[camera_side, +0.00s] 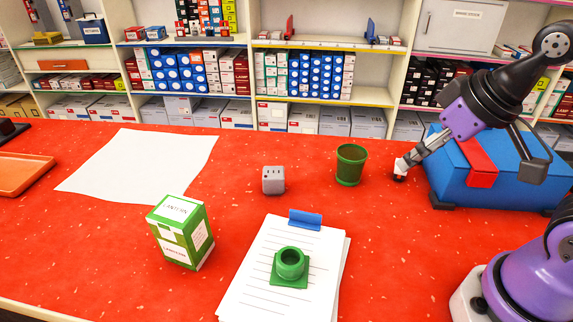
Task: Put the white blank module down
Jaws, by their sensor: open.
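My gripper (401,175) points down at the red counter, right of the green cup and beside the blue toolbox. Its jaws are open. A small whitish patch (402,165) shows at the fingertips; it is too small to tell whether it is the white blank module or part of the gripper. A pale grey-white cube (273,181) with dark slots on its face stands on the counter left of the cup, well apart from my gripper. No other piece that could be the white blank module shows clearly.
A green cup (350,165) stands near my gripper. The blue toolbox (500,185) has a red latch. A green-white box (180,232), a clipboard (262,275) bearing a green round-necked piece (290,264), a white sheet (140,165) and an orange tray (22,173) lie around. The counter's right middle is clear.

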